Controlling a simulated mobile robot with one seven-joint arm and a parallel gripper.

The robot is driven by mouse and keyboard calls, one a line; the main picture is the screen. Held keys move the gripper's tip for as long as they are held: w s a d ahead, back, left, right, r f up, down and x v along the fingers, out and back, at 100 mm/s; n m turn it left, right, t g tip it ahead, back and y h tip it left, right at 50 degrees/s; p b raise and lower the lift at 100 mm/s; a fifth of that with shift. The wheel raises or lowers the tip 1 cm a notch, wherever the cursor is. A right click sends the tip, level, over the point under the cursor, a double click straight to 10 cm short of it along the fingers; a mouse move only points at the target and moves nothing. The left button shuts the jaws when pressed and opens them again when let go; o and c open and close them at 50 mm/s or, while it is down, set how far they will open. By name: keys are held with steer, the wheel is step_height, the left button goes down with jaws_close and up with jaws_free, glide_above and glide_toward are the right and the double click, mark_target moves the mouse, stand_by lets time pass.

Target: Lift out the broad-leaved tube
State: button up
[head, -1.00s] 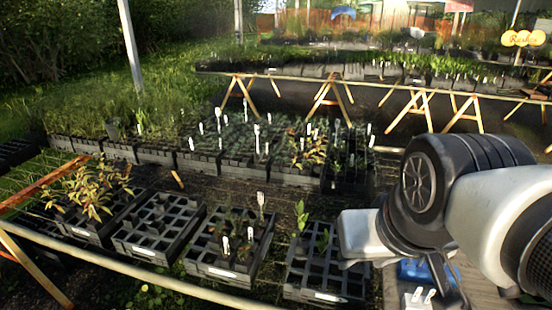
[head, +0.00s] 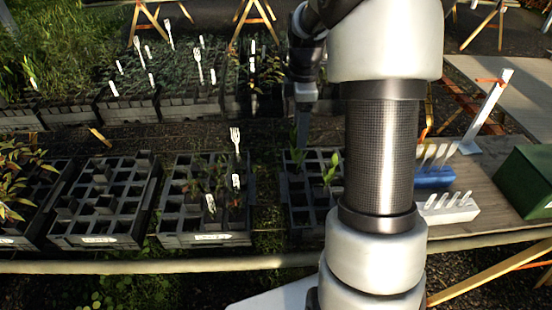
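A broad-leaved plant (head: 330,170) stands in the black cell tray (head: 285,205) just left of my arm. A second leafy plant (head: 295,150) stands at that tray's back left. Which of them is meant I cannot tell, and their tubes are mostly hidden. My gripper (head: 304,116) points down over the back of this tray, close to the back-left plant. Its fingers are small and dark, and I cannot see whether they are open or whether they touch the plant. My arm hides the tray's right side.
A tray with small plants and white labels (head: 210,203) stands to the left, then a mostly empty tray (head: 90,240). Several dense trays line the back. On the right are a blue rack (head: 432,177), a white rack (head: 455,213), a white stand (head: 488,110) and a green box (head: 530,180).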

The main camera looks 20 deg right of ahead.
steer(key=b, duration=0.1)
glide_above(297, 176)
step_height(297, 176, down, 12)
steer(key=shift+s, duration=0.15)
steer(key=shift+w+f, duration=0.2)
steer(key=shift+f, duration=2.7)
jaws_close()
steer(key=shift+r, duration=0.1)
